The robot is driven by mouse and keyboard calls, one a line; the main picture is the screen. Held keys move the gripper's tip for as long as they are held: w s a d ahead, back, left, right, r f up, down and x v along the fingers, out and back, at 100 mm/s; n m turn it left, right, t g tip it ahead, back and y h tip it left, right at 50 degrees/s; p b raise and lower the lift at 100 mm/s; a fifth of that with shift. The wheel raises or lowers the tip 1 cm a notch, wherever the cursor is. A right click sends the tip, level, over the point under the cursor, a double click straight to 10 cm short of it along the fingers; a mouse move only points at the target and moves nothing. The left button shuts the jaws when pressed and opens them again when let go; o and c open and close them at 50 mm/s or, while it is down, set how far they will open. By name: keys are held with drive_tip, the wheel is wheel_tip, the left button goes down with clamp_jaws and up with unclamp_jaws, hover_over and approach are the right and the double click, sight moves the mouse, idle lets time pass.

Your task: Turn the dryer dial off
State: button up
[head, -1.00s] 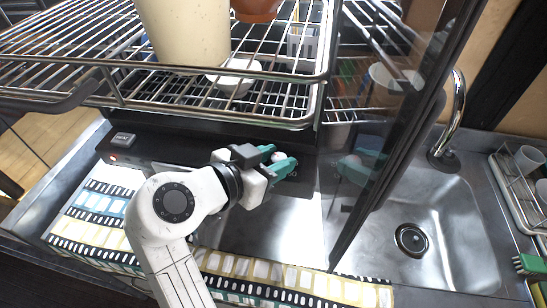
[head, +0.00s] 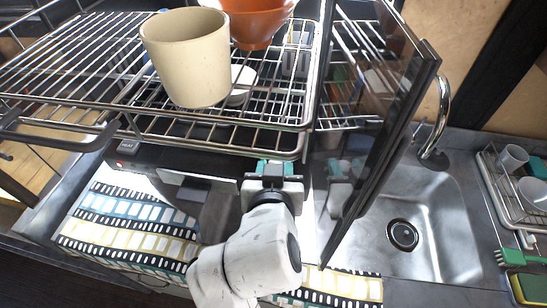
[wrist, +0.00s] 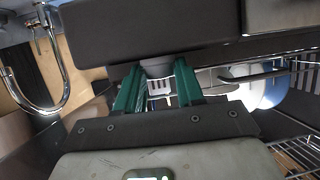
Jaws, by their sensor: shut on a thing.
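The dish dryer's black front panel (head: 185,160) runs below its wire racks, with a HEAT button (head: 128,147) and a red light at its left end. My gripper (head: 274,168) is at the right part of this panel, its teal fingers pointing at it. In the wrist view the two teal fingers (wrist: 157,88) are on either side of a small pale grey dial (wrist: 157,68) on the dark panel and are shut on it. In the head view the dial is hidden behind my gripper. I cannot read the dial's setting.
A cream cup (head: 188,65) and an orange bowl (head: 258,20) stand on the racks close above my gripper. A dark glass door (head: 385,120) stands open just to the right. Beyond it are a steel sink (head: 430,215) and a faucet (head: 440,110). A patterned mat (head: 130,225) lies below.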

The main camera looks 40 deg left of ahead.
drive_tip(key=shift+r+n+g+y+p, duration=0.1)
drive_tip(key=shift+n+g+y+p, duration=0.4)
drive_tip(key=shift+n+g+p, duration=0.15)
drive_tip(key=shift+n+y, duration=0.25)
drive_tip(key=shift+y, duration=0.05)
drive_tip(key=o, duration=0.7)
drive_tip(key=shift+o, duration=0.2)
drive_tip(key=shift+d, duration=0.1)
